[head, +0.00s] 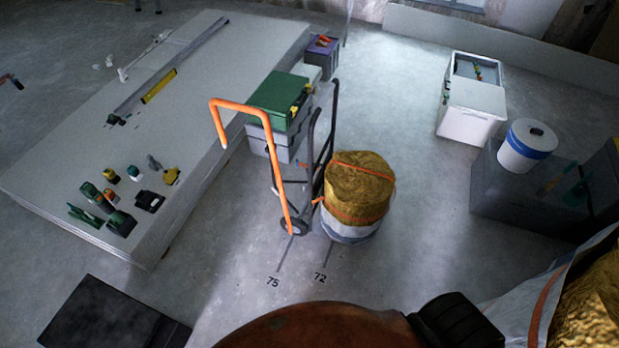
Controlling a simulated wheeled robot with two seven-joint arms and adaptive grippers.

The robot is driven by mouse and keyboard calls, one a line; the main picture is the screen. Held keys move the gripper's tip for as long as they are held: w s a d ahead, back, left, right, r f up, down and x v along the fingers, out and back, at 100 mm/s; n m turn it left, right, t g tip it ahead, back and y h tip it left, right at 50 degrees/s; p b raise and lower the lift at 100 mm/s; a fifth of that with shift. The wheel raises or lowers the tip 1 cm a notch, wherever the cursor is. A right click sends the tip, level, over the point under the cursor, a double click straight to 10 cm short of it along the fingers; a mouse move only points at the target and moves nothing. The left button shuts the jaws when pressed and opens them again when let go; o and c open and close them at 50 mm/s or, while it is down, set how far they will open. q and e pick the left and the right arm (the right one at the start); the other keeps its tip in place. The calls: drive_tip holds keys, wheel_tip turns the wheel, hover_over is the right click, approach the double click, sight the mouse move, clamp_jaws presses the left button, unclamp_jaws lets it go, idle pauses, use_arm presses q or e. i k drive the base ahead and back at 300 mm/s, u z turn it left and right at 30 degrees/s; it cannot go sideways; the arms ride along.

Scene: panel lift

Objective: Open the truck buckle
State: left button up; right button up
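A hand truck (282,190) with an orange handle and a dark frame stands upright on the floor in the middle of the head view. A gold and white drum-shaped load (358,188) stands against its right side. Orange straps (352,216) run around the load, and one reaches toward the truck frame. I cannot make out the buckle; it is too small or hidden at this angle. Neither of my grippers shows in the head view.
A large pale panel (120,140) with tools lies left of the truck. Green and grey cases (278,103) stand just behind it. A white box (470,122) and a white bucket (526,146) on a dark case stand right. Floor in front, marked 75 and 72, is clear.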

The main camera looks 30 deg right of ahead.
sight(316, 228)
drive_tip(key=z, duration=0.7)
drive_tip(key=i, duration=0.8)
drive_tip(key=u, duration=3)
